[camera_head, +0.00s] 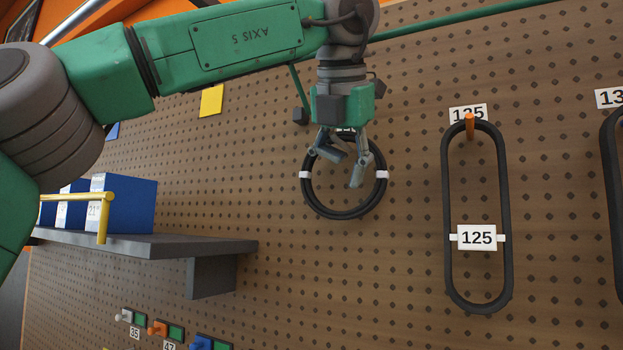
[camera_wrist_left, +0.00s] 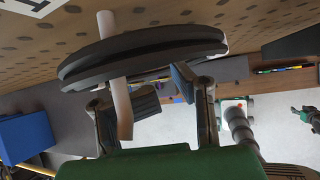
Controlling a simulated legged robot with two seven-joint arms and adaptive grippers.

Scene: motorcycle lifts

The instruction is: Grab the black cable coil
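The black cable coil (camera_head: 345,214) hangs on the brown pegboard, a round ring with white bands at its left and right sides. In the left wrist view the coil (camera_wrist_left: 145,48) shows edge-on, with a white peg (camera_wrist_left: 116,85) running through it. My left gripper (camera_head: 342,160) is in front of the coil's upper part, fingers pointing down. In the left wrist view my left gripper (camera_wrist_left: 162,95) has its two fingers spread, nothing between the tips. Contact with the coil cannot be told. A small green and black claw (camera_wrist_left: 308,116) at right looks like my right gripper.
A long black loop (camera_head: 479,305) labelled 125 hangs on an orange peg to the right. A grey shelf (camera_head: 170,246) with blue boxes (camera_head: 133,204) and a yellow rail (camera_head: 103,222) juts out at lower left. Small coloured pegs (camera_head: 158,328) sit below.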

